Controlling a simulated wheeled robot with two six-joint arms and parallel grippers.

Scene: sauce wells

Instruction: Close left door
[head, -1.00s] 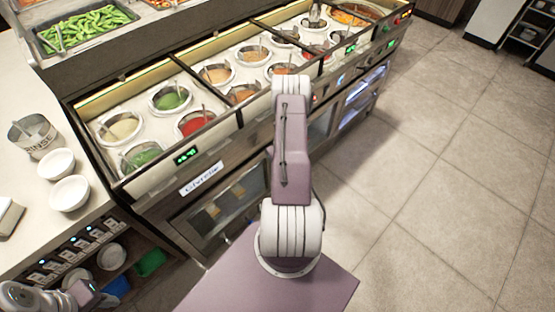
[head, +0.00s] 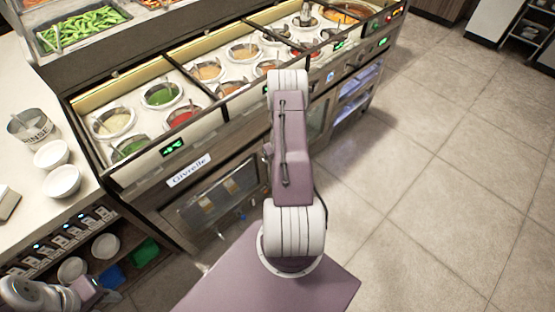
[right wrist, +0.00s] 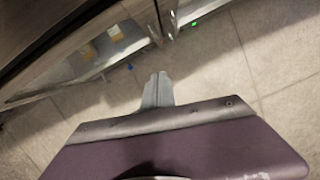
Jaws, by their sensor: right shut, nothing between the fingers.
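The left door (head: 222,191) is a metal-framed glass panel low on the front of the sauce counter, under the Givrelle label (head: 189,170). Yellowish packets show through the glass. My right arm covers part of its right side, and I cannot tell how far ajar it stands. In the right wrist view the glass front (right wrist: 95,48) fills the upper left. My right gripper (right wrist: 158,80) is shut and empty, its fingertips just below and right of that front; contact is unclear. My left gripper (head: 108,297) is low at the left, far from the door, too small to read.
Sauce wells (head: 162,95) line the counter top. At the left, a worktop holds white bowls (head: 62,181) and a rinse container (head: 30,128). Blue and green bins (head: 144,252) sit on the shelf below. Tiled floor (head: 440,200) is open to the right.

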